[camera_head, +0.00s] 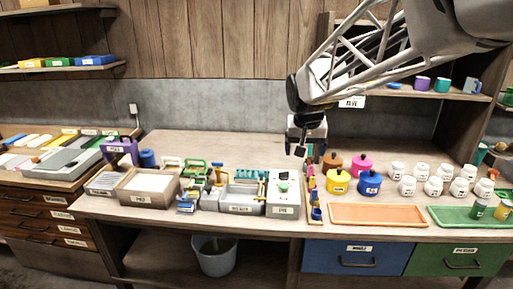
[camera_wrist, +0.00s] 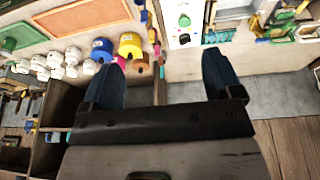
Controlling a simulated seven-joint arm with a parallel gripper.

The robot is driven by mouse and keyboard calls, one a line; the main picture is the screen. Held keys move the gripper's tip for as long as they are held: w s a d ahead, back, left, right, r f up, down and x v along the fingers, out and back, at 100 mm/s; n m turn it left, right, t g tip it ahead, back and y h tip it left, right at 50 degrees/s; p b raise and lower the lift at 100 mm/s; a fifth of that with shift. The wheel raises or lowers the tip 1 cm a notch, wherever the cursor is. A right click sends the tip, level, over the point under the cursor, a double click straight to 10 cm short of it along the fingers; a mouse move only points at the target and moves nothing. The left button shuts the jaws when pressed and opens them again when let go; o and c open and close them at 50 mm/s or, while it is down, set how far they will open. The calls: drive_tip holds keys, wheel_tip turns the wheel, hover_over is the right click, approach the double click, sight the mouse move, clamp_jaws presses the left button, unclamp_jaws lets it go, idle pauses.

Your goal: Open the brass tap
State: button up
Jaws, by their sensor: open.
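A small yellow, brass-coloured fitting (camera_head: 218,176) stands at the left end of a grey basin (camera_head: 240,198) on the bench; it looks like the brass tap, but it is too small to tell how its handle is set. My gripper (camera_head: 301,150) hangs above the bench, to the right of the basin and well apart from it. In the wrist view my gripper (camera_wrist: 163,66) has its two blue fingers spread with nothing between them.
A white box with a green knob (camera_head: 283,188) stands between the basin and a narrow rack of small coloured parts. Yellow (camera_head: 339,182) and blue (camera_head: 369,183) pots and several white jars stand to the right. An orange tray (camera_head: 378,215) lies in front. The bench's back left is clear.

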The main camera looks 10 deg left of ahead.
drive_tip(key=w+a+f, duration=0.2)
drive_tip(key=w+a, duration=0.5)
drive_tip(key=w, duration=0.3)
drive_tip(key=t, duration=0.1)
approach(217, 162)
drive_tip(key=shift+w+d+f, duration=0.15)
drive_tip(key=shift+w+f, duration=0.15)
drive_tip(key=shift+f, duration=0.35)
drive_tip(key=shift+f, duration=0.1)
drive_tip(key=shift+x, duration=3.8)
drive_tip(key=c, duration=0.9)
